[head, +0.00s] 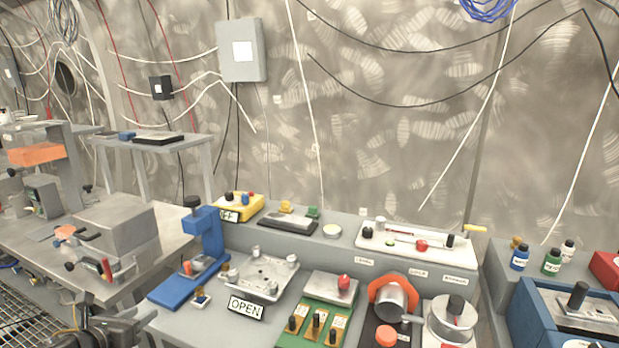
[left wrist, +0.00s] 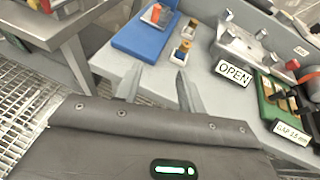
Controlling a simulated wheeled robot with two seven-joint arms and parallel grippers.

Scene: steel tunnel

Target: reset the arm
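My left gripper (head: 140,318) shows at the bottom left of the head view, low in front of the near edge of the workbench. In the left wrist view its two fingers (left wrist: 155,78) stand apart with nothing between them. The left gripper is open and empty, close to the bench edge by the blue press base. My right gripper and arm are not in the head view.
The grey bench carries a blue press (head: 207,240), an OPEN sign (head: 245,308), a green gauge board (head: 312,325) and an orange-collared pot (head: 394,297). A second table (head: 165,225) stands left. Metal grating (head: 25,318) covers the floor there.

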